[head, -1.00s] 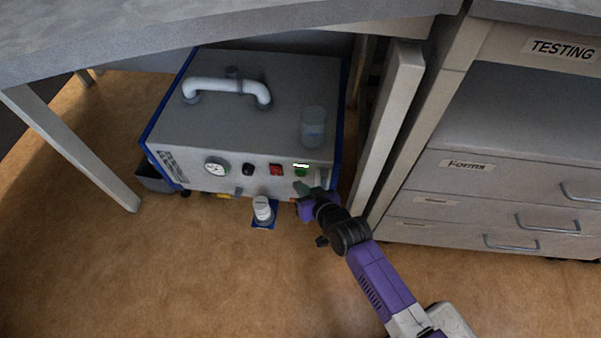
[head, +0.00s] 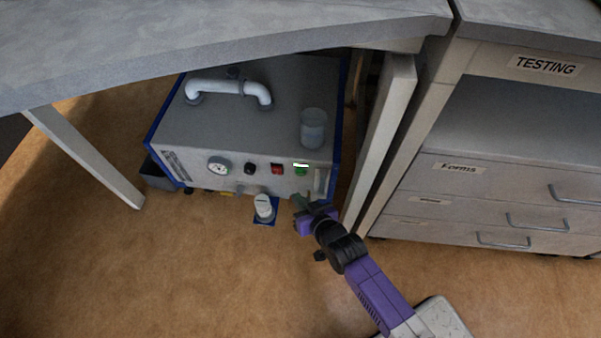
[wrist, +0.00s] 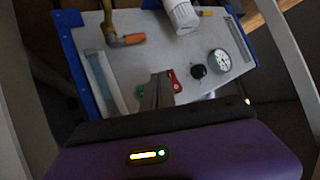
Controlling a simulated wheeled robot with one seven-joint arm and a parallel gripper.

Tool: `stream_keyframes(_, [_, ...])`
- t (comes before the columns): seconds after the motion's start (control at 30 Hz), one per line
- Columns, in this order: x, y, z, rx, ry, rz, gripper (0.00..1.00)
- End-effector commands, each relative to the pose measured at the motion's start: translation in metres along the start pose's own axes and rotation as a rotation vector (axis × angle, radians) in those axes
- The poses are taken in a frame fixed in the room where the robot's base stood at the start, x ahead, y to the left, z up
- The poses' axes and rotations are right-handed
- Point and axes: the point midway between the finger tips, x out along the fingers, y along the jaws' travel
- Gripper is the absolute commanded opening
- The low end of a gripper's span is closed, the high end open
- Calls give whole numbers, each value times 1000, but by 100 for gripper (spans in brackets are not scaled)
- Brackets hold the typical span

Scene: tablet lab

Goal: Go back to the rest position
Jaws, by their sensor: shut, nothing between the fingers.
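My gripper (head: 300,204) is shut and empty, just in front of the lower right of a grey machine (head: 200,130) with blue edges on the floor under the table. In the wrist view my gripper (wrist: 159,84) points at the machine's front panel (wrist: 207,60), apart from it as far as I can tell. The panel carries a gauge (head: 218,167), a black knob (head: 250,168), a red switch (head: 277,169) and a lit green switch (head: 301,168). The fingertips partly cover the area by the red switch (wrist: 174,80) in the wrist view.
The table top (head: 220,40) hangs above, with a leg (head: 85,155) at left and a panel (head: 380,140) at right. A drawer cabinet (head: 470,185) stands right. Floor in front is clear.

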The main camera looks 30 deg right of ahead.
Motion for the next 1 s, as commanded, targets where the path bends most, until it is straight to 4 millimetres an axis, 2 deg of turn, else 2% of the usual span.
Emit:
stream_keyframes(0.47, [0,0,-4,-10,14,-2,0])
stream_keyframes(0.57, [-2,-4,-24,-25,63,-9,0])
stream_keyframes(0.63, [-7,-9,-44,-39,113,-17,0])
stream_keyframes(0.7, [-26,-12,-60,-59,169,-24,0])
stream_keyframes(0.8, [-59,-14,-70,-86,228,-29,0])
stream_keyframes(0.87, [-80,-15,-75,-99,257,-30,0])
stream_keyframes(1.0, [-136,-16,-80,-130,310,-31,0])
